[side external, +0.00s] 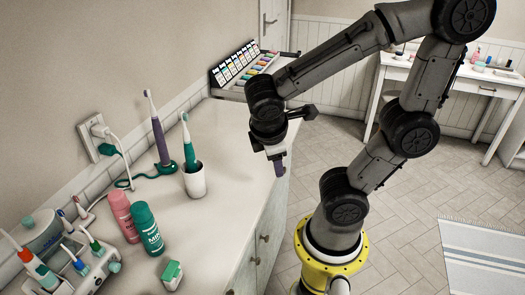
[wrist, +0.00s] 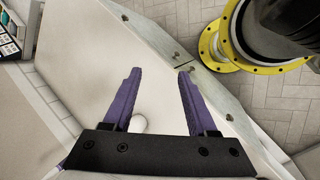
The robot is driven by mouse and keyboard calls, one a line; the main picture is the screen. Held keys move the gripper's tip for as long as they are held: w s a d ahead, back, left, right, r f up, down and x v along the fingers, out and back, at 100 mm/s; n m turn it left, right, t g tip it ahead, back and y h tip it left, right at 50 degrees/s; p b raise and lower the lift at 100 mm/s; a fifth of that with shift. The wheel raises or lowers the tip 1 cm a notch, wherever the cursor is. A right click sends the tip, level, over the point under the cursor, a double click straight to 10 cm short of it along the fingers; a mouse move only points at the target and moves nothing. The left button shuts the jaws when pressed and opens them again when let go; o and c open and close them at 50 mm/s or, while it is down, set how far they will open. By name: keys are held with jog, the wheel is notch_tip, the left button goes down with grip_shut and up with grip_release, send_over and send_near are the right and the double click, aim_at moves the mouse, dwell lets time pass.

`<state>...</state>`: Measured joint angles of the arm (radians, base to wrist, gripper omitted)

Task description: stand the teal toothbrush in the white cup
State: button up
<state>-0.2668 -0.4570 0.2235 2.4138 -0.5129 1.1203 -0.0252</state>
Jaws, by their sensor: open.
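The teal toothbrush (side external: 188,142) stands in the white cup (side external: 195,182) on the counter, handle down and brush head up. It leans slightly toward the left rim, and its lower end is hidden inside the cup. My gripper (side external: 279,168) is to the right of the cup, apart from it, near the counter's front edge. In the wrist view my gripper (wrist: 159,73) has its two purple fingers spread wide with nothing held between them. A small white rounded thing beside the left finger is partly hidden, and I cannot tell what it is.
A purple toothbrush (side external: 158,138) stands upright behind the cup, near a green cable and wall outlet (side external: 96,134).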

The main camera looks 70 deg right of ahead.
jog(key=a+r+m+t+y, duration=0.5)
jog(key=r+m, duration=0.1)
jog(key=shift+w+a, duration=0.25)
jog(key=shift+a, duration=0.15)
dwell(0.8)
